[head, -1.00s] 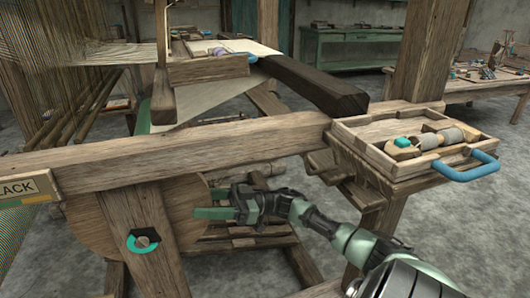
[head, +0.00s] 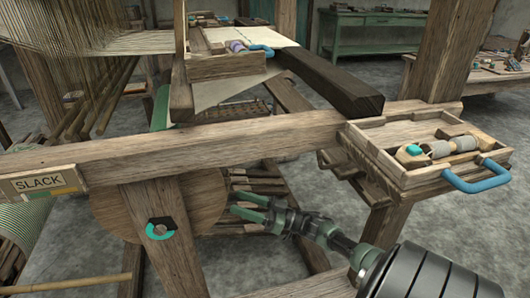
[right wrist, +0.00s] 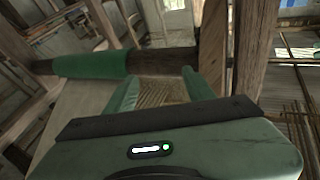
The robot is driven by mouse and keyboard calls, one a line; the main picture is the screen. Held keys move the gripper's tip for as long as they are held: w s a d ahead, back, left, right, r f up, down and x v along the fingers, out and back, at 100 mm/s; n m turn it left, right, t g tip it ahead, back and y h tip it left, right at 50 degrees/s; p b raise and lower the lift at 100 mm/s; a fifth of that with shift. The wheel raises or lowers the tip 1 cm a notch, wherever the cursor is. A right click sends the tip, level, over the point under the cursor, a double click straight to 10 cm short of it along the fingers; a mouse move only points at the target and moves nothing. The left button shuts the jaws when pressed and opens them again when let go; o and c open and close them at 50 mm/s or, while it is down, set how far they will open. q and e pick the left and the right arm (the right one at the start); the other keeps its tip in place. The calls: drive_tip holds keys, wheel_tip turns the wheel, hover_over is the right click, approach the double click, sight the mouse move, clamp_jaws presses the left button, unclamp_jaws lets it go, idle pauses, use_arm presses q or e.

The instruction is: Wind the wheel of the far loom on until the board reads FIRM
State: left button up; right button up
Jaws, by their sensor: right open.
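The board (head: 38,184) on the loom's front beam reads SLACK. Below the beam is the round wooden wheel (head: 205,203), partly hidden by a leg post; a teal and dark hub piece (head: 160,228) shows on that post. My right gripper (head: 236,205) is open and empty just right of the wheel's rim, its fingers pointing left; I cannot tell whether they touch it. In the right wrist view the two green fingers (right wrist: 163,88) stand apart, with a ribbed, pale surface beyond them. My left gripper is not in view.
The wooden beam (head: 250,140) runs above my right gripper. A tray (head: 400,172) with a blue handle and small tools juts out at the right. Wooden slats (head: 262,185) lie behind the gripper.

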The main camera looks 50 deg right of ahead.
drive_tip(key=s+f+m+g+h+p, duration=0.1)
drive_tip(key=s+f+h+p, duration=0.2)
drive_tip(key=f, duration=0.3)
drive_tip(key=s+a+f+m+g+h+p, duration=0.1)
drive_tip(key=s+f+m+g+h+p, duration=0.1)
drive_tip(key=s+f+h+p, duration=0.1)
drive_tip(key=s+f+m+g+h+p, duration=0.2)
drive_tip(key=s+f+h+p, duration=0.2)
drive_tip(key=f+p, duration=0.3)
wheel_tip(320, 180, down, 3)
drive_tip(key=shift+a+r+h, duration=0.1)
drive_tip(key=shift+a+h, duration=0.3)
drive_tip(key=shift+s, duration=0.1)
